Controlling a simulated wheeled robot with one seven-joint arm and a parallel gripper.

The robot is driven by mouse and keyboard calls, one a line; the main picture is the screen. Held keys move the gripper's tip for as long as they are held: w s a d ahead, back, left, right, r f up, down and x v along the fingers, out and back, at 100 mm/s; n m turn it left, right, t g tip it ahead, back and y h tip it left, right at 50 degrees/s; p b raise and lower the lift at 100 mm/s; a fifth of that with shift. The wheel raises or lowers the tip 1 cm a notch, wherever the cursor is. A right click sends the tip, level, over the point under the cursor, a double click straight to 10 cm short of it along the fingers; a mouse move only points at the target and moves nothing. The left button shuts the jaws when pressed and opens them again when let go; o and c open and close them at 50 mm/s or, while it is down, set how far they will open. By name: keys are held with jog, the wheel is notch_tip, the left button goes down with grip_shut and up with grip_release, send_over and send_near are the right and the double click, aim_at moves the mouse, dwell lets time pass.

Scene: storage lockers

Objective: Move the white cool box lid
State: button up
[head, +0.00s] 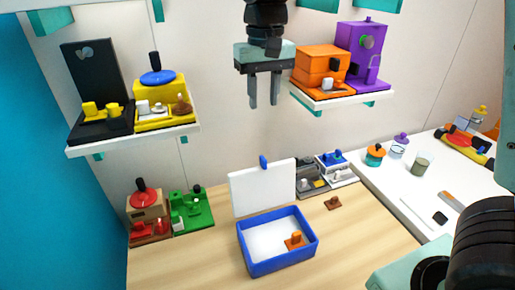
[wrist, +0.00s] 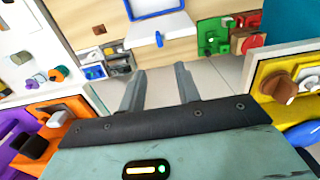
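The white cool box lid (head: 258,190) stands upright, raised at the back edge of the cool box (head: 243,253), with a blue handle (head: 263,162) at its top edge. The cool box is a blue-rimmed box on the wooden table, with a white inside and an orange-brown piece (head: 294,241) in it. My gripper (head: 264,105) is open and empty, fingers pointing down, in the air above the lid. In the wrist view the lid (wrist: 148,26) and its blue handle (wrist: 158,40) show beyond the fingertips (wrist: 159,80), clear of them.
Wall shelves flank my gripper: a left one (head: 180,132) with black and yellow items, a right one (head: 350,98) with orange and purple items. Green (head: 192,211) and red (head: 150,230) sets stand left of the box. A white counter (head: 395,190) with jars is at right.

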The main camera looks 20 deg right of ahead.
aim_at(263, 158)
jog(key=f+p, duration=0.1)
jog(key=f, duration=0.7)
jog(key=f+p, duration=0.2)
jog(key=f, duration=0.7)
jog(key=shift+w+d+f, duration=0.1)
jog(key=shift+w+d, duration=0.05)
jog(key=shift+w, duration=0.05)
grip_shut()
